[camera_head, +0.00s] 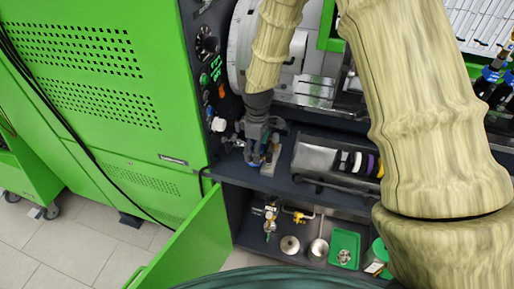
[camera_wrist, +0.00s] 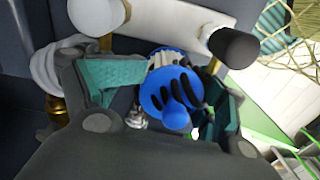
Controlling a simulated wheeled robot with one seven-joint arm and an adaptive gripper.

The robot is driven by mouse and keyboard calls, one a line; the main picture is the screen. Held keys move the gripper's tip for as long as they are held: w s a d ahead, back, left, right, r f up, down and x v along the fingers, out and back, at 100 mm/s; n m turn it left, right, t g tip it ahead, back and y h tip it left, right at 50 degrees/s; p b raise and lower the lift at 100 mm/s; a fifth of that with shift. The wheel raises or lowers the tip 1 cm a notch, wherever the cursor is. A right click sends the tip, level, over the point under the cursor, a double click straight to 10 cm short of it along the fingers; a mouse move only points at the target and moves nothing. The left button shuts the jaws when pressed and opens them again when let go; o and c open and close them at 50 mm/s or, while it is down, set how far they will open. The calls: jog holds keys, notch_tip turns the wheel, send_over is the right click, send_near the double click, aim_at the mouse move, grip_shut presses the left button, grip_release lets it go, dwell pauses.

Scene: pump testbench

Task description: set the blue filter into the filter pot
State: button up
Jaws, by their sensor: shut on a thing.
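My gripper (camera_head: 262,154) is low over the dark bench ledge, beside the green cabinet, in the head view. In the wrist view its teal-padded fingers (camera_wrist: 176,92) are closed around the blue filter (camera_wrist: 168,92), a round blue piece with black slots and a central knob. In the head view the filter is too small and too covered by the gripper to make out clearly. I cannot clearly identify the filter pot in either view. A small shiny metal part shows below left of the filter in the wrist view, partly hidden.
The open cabinet below holds brass fittings, a metal disc (camera_head: 290,245) and a green tray (camera_head: 344,248). The green door (camera_head: 190,245) stands open. A white pipe (camera_wrist: 165,18) with a black end lies close beyond the fingers.

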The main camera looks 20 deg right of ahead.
jog(key=shift+f, duration=0.25)
jog(key=shift+f, duration=0.1)
jog(key=o, duration=1.2)
